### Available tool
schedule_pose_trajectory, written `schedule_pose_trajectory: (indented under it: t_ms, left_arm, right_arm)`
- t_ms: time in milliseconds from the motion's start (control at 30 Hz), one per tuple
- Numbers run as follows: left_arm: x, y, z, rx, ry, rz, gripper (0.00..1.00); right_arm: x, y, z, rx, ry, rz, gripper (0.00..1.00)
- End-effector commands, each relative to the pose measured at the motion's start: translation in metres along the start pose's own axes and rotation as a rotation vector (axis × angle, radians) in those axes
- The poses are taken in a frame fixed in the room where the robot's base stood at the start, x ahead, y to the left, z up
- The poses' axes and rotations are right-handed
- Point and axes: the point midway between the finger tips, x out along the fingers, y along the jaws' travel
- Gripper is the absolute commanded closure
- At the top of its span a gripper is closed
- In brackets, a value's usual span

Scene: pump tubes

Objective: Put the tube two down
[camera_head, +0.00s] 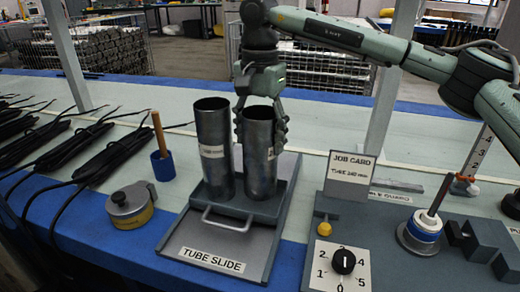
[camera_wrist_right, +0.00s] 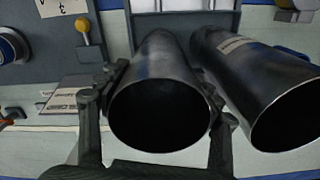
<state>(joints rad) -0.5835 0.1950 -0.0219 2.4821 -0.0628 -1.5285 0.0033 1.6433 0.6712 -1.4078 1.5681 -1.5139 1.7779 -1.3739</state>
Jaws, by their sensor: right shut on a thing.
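Two grey metal tubes stand upright side by side on the tube slide (camera_head: 173,243), a grey tray with a handle at its front. The left tube (camera_head: 215,135) has a white label and is free. The right tube (camera_head: 262,165) has a small label too; the label writing is too small to read. My right gripper (camera_head: 261,128) comes from above with its fingers around the right tube's upper part, shut on it. In the right wrist view the held tube (camera_wrist_right: 160,75) lies between the fingers, and the other tube (camera_wrist_right: 260,85) is close beside it. My left gripper is not in view.
A job card (camera_head: 350,170) and a numbered dial (camera_head: 343,262) are right of the slide. A round yellow-grey device (camera_head: 130,207) and a blue cup with a wooden handle (camera_head: 162,165) are left. Black cable bundles (camera_head: 70,145) lie at far left.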

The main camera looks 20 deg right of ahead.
Motion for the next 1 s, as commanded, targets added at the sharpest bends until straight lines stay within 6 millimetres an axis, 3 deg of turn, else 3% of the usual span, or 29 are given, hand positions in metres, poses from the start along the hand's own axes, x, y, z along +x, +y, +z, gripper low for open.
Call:
schedule_pose_trajectory:
  t_ms: [200,700,733,800,1000]
  left_arm:
    - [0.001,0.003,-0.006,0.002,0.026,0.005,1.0]
    - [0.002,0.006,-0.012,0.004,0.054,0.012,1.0]
    - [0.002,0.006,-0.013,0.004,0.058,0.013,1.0]
    - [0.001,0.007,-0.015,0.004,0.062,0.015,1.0]
    - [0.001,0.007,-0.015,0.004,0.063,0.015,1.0]
  right_arm:
    - [0.029,0.0,0.0,0.0,0.0,-0.001,0.76]
    - [0.032,0.0,0.0,0.0,0.0,-0.001,0.76]
    - [0.033,0.0,0.0,0.0,0.0,0.001,0.34]
    - [0.033,0.0,0.0,0.0,0.0,0.001,0.26]
    - [0.033,0.0,0.0,0.0,0.0,0.001,0.26]
